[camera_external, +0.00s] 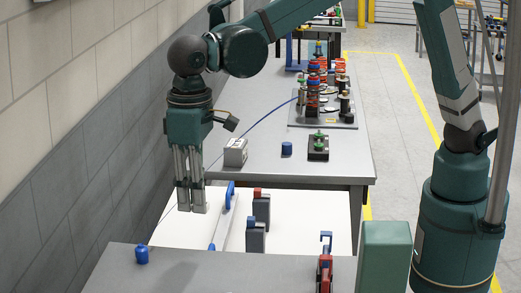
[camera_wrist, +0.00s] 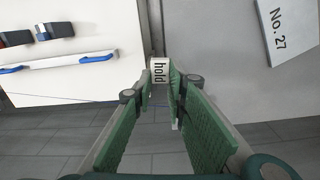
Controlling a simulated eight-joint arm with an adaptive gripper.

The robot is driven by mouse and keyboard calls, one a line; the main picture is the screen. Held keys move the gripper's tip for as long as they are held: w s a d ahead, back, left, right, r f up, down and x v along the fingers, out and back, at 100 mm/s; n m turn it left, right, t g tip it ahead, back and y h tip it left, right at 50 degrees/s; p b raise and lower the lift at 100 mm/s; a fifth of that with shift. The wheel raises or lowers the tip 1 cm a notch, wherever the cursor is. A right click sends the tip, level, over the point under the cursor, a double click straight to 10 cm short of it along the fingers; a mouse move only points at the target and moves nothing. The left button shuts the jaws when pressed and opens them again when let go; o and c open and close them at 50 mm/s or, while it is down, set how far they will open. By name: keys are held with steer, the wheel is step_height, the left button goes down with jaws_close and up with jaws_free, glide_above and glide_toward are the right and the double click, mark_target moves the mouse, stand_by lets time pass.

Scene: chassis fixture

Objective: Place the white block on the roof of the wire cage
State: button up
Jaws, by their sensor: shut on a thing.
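My gripper (camera_external: 191,207) points down at the left, near the grey wall and over the left edge of the white surface. In the wrist view a small white block marked "hold" (camera_wrist: 160,70) shows between the fingertips (camera_wrist: 160,83), and my gripper is shut on it. The fingers hide the block in the external view. A larger pale block (camera_external: 235,152) with dark marks sits on the grey table, right of my gripper. A pale face marked "No. 27" (camera_wrist: 290,30) shows at the right in the wrist view. I cannot make out a wire cage.
A white surface (camera_external: 290,215) holds a blue-handled item (camera_external: 222,215) and red- and blue-topped dark blocks. The grey table (camera_external: 265,125) carries a blue cylinder (camera_external: 287,148), a green-topped piece (camera_external: 318,146) and a plate of several posts. A wall stands close at left.

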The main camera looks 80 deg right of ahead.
steer(key=s+a+r+n, duration=0.1)
steer(key=s+a, duration=0.5)
steer(key=shift+s+a+r, duration=0.2)
steer(key=shift+a, duration=0.05)
glide_above(222, 263)
steer(key=shift+f, duration=2.95)
steer(key=shift+f+p, duration=0.35)
steer(key=shift+f, duration=1.7)
steer(key=shift+f, duration=0.15)
steer(key=o, duration=0.8)
steer(key=shift+c, duration=0.2)
steer(key=shift+r, duration=0.2)
